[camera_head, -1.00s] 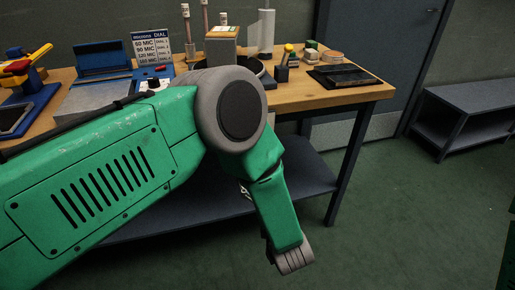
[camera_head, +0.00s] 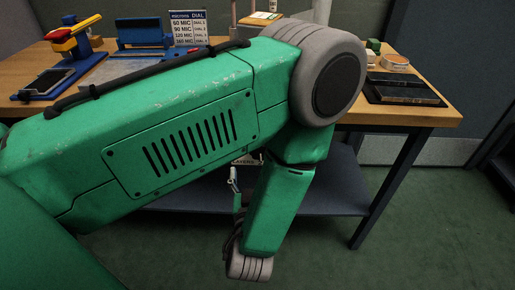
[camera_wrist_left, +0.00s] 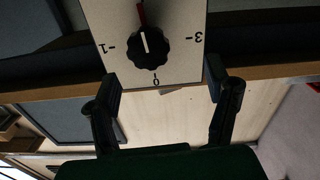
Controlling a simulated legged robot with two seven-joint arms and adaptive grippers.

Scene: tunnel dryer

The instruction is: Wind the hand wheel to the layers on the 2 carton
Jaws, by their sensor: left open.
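A black knob (camera_wrist_left: 148,46) with a white line sits on a pale dial plate (camera_wrist_left: 187,62) in the left wrist view. The plate reads 1 at left, 0 at bottom and 3 at right, with a red mark above the knob. The white line points up, near that mark. My left gripper (camera_wrist_left: 164,98) is open, its two dark fingers apart near the plate's lower corners, with nothing held. In the head view my green arm hides the dial, and I cannot make out the gripper there. No carton with a readable number shows. My right gripper is not in view.
A sign (camera_head: 188,31) listing microns and dial numbers stands on the wooden table (camera_head: 438,114). A blue device (camera_head: 143,34), a red and yellow tool (camera_head: 73,36) and black pads (camera_head: 402,88) are also there.

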